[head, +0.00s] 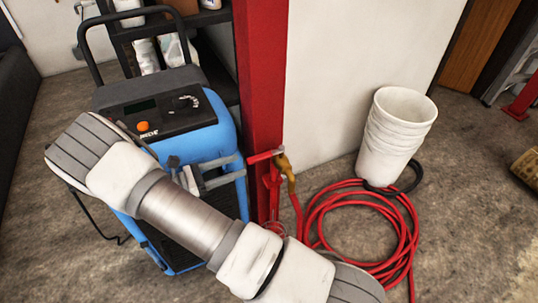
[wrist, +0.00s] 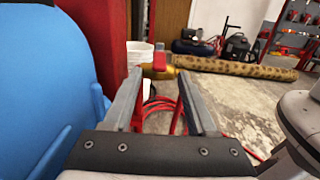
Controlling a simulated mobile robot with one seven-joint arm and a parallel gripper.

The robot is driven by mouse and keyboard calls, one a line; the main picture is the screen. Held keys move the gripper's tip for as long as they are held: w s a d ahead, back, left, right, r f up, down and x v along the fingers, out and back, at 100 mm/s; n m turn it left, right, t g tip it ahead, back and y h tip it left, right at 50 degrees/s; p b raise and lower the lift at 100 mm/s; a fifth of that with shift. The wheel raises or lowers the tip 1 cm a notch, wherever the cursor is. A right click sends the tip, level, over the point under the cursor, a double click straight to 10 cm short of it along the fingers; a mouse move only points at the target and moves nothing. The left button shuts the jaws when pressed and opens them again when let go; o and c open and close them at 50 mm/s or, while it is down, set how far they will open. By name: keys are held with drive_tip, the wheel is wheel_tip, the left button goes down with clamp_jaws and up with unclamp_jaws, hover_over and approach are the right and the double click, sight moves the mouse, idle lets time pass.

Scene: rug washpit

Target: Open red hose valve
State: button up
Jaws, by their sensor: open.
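The hose valve has a red handle (head: 264,156) and a brass body (head: 286,166). It sits low on the red post, right of the blue machine. In the wrist view the red handle (wrist: 160,61) and brass body (wrist: 158,73) appear between and just beyond my fingertips. My gripper (head: 243,167) is open and empty, its fingers pointing at the valve from the left. A small gap seems to separate the fingertips from the handle; contact cannot be told. The red hose (head: 318,222) hangs from the valve and lies coiled on the floor.
The blue machine (head: 200,140) stands close beside my gripper, partly behind my arm. The red post (head: 260,75) rises behind the valve. Stacked white buckets (head: 397,135) stand right of it. A rolled rug (wrist: 235,67) lies farther off. Open floor is at right.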

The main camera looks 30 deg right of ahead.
sight(272, 153)
drive_tip(key=d+b, duration=0.2)
drive_tip(key=d, duration=0.9)
drive_tip(key=shift+d, duration=0.1)
clamp_jaws()
idle(1.0)
